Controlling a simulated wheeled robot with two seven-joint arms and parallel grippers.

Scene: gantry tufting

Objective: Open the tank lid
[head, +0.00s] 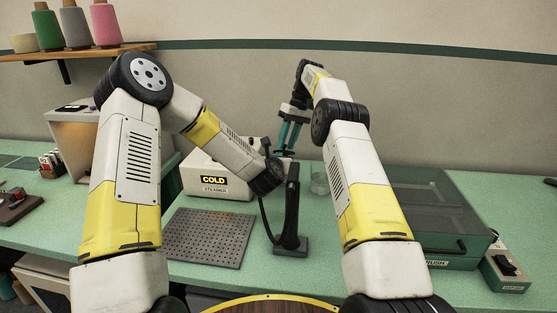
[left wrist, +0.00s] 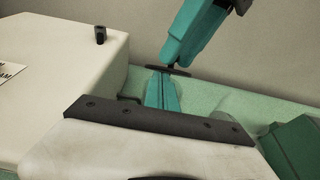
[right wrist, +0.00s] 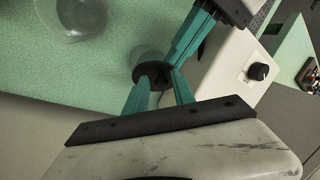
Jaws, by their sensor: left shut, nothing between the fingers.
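The white steamer (head: 215,172), marked COLD, stands at the back of the bench. A dark knob (left wrist: 100,35) stands up from its top. A dark round disc (right wrist: 152,74), perhaps the lid, is beside the steamer. My right gripper (head: 286,146) points down with its fingers on either side of the disc's middle and seems to hold it. The disc also shows in the left wrist view (left wrist: 172,70). My left gripper (left wrist: 162,82) is shut and empty, its tips close to the disc; I cannot tell if they touch. In the head view it is mostly hidden.
A black upright tool on a base (head: 290,243), with a hose, stands in front of my left gripper. A perforated grey plate (head: 208,238) lies to its left. A clear glass (head: 319,180) stands behind. A green lidded case (head: 435,215) fills the right side.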

